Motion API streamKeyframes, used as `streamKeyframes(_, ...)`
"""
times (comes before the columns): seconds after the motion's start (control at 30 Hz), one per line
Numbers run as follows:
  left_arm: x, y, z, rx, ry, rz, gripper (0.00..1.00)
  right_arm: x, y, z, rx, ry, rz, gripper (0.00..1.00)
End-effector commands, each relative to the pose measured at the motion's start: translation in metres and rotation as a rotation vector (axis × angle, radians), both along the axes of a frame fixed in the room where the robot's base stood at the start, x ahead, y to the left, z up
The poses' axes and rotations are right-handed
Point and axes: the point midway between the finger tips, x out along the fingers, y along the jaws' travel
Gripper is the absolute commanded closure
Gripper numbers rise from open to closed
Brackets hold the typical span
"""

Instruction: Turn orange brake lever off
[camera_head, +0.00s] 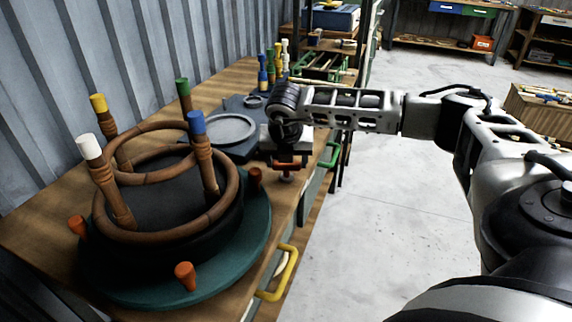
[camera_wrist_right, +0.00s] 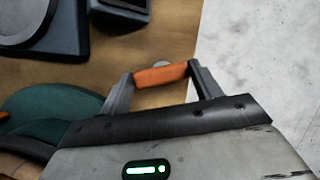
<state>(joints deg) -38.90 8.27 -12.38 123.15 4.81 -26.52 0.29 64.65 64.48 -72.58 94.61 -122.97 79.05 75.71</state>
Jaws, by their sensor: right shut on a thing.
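The orange brake lever (camera_head: 287,166) is at the table's right edge in the head view, partly covered by my right gripper (camera_head: 288,160). In the right wrist view, the orange lever handle (camera_wrist_right: 160,75) lies across between the two fingertips of my right gripper (camera_wrist_right: 162,78), which is shut on it. The rest of the lever and its mount are hidden. My left gripper is not in view.
A teal turntable (camera_head: 225,265) with orange pegs carries a rattan frame (camera_head: 160,233) with coloured-tipped posts. A dark base with a grey disc (camera_head: 222,130) stands behind it. A yellow handle (camera_head: 284,275) sticks out from the bench front. The floor at right is clear.

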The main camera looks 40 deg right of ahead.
Motion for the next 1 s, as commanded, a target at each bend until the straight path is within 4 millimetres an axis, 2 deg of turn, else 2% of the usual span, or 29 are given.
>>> streamKeyframes(0.03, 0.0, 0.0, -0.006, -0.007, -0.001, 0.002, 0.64, -0.001, -0.001, -0.004, 0.001, -0.001, 0.044, 0.59)
streamKeyframes(0.5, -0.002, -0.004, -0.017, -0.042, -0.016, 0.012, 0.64, -0.002, -0.003, -0.003, 0.003, -0.001, 0.488, 0.59)
streamKeyframes(1.0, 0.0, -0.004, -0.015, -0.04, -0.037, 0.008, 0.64, -0.002, -0.006, 0.0, 0.005, 0.0, 0.949, 0.59)
